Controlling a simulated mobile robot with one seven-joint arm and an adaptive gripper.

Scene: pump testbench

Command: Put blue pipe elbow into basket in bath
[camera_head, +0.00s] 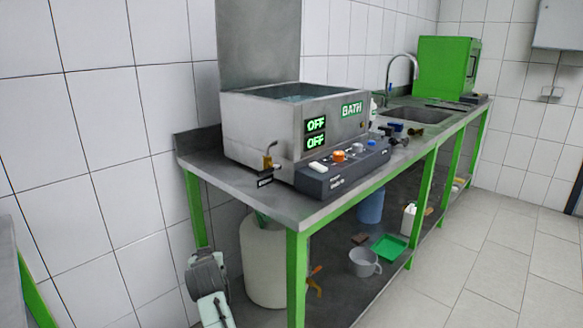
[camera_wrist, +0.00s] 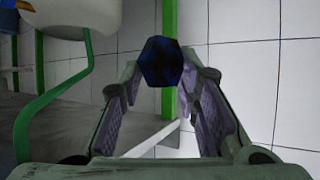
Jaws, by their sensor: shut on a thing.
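In the wrist view my gripper (camera_wrist: 160,79) is shut on a dark blue, hexagon-ended piece, the blue pipe elbow (camera_wrist: 161,60), held between the fingertips. Its bend is not visible from this angle. In the head view part of my arm (camera_head: 208,280) shows low at the left, below the bench top and beside its front left leg; the held elbow cannot be made out there. The grey metal bath (camera_head: 258,128), labelled BATH, stands on the bench with liquid inside. Its two displays read OFF. The basket cannot be made out inside the bath.
A control box (camera_head: 342,168) with knobs stands before the bath on the bench (camera_head: 228,190). Small dark and blue fittings (camera_head: 396,130) lie to its right, near the sink (camera_head: 415,114). A white barrel (camera_head: 262,262) stands under the bench. A green leg (camera_head: 297,280) marks the near corner.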

